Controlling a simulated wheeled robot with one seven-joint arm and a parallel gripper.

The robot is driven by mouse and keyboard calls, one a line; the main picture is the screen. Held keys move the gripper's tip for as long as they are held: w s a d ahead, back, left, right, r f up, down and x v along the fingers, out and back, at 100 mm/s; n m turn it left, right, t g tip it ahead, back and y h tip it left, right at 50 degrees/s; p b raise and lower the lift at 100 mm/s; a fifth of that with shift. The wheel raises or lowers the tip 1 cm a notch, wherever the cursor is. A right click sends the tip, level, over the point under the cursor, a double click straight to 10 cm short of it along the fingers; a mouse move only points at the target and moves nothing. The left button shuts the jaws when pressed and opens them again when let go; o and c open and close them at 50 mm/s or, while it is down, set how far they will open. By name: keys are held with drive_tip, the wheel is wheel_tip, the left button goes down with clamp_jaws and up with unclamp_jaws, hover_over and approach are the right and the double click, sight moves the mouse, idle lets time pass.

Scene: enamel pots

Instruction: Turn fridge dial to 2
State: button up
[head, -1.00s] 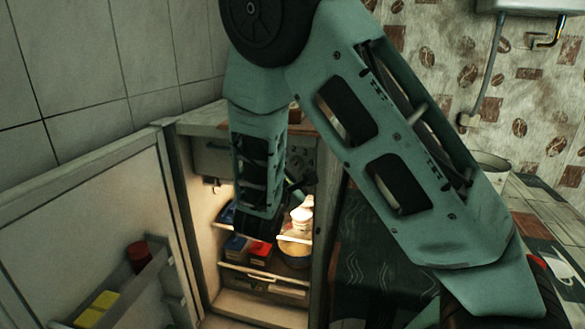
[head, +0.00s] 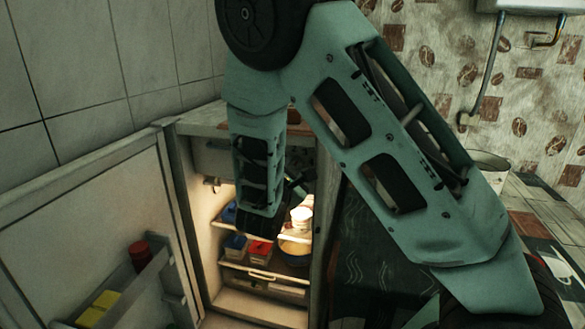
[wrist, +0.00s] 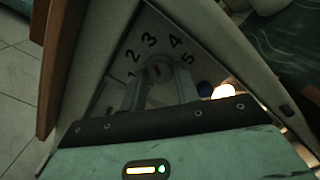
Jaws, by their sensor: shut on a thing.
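The fridge dial (wrist: 159,70) is a round pale knob in the wrist view, with the numbers 1 to 5 printed in an arc around it. The 2 and 3 are up and to its left, the 4 and 5 up and to its right. My gripper (wrist: 160,80) is shut on the dial, one finger on each side. A small mark shows on the knob, but I cannot tell which number it points to. In the head view the open fridge (head: 211,240) stands behind my arm, which hides the dial and most of my gripper.
The fridge door (head: 90,215) is swung open to the left, with a red-lidded jar (head: 139,255) and yellow items (head: 97,309) on its shelf. Boxes and a bowl (head: 295,248) sit on the lit shelves. A dark counter (head: 375,260) is close on the right.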

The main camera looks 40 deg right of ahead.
drive_tip(key=n+p, duration=0.3)
drive_tip(key=n, duration=0.1)
drive_tip(key=shift+r+n, duration=0.15)
drive_tip(key=shift+n, duration=0.25)
drive_tip(key=shift+n+p, duration=1.5)
drive_tip(key=shift+f, duration=0.2)
drive_tip(key=o, duration=1)
drive_tip(key=shift+c, duration=0.2)
drive_tip(key=shift+a, duration=0.1)
drive_tip(key=b+v, duration=0.2)
drive_tip(key=v, duration=1.5)
drive_tip(key=shift+s, duration=0.2)
